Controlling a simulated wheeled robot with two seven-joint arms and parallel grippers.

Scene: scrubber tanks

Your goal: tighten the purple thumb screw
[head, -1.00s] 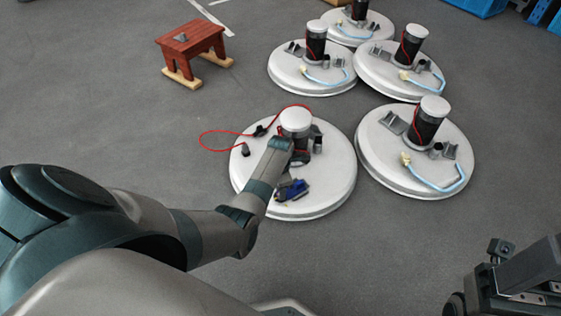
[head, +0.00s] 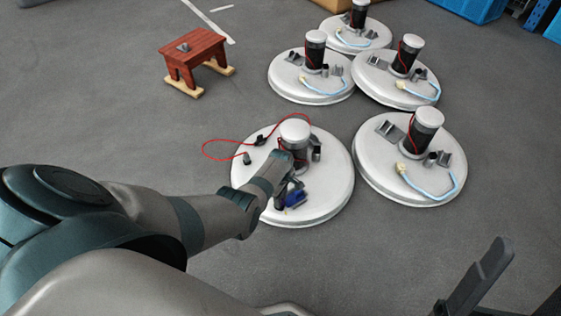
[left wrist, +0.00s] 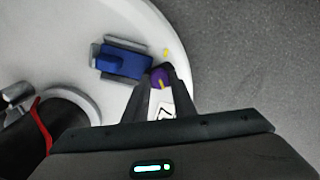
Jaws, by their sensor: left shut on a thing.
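The purple thumb screw (left wrist: 158,78) sits between the fingertips of my left gripper (left wrist: 160,72) in the left wrist view, with a yellow mark on its face. The gripper is shut on it. In the head view my left gripper (head: 290,185) is over the near side of the closest white scrubber tank (head: 325,205), and the screw is hidden there. A blue block in a grey bracket (left wrist: 122,64) lies beside the screw; its blue part also shows in the head view (head: 294,199). A dark part, possibly my right gripper (head: 480,275), is at bottom right.
A black column with a white cap (head: 295,130) stands on the closest tank, with a red cable (head: 222,157) looping left. Several similar tanks stand behind and right, one close by (head: 440,190). A red stool (head: 195,58) stands far left. Grey floor is clear between.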

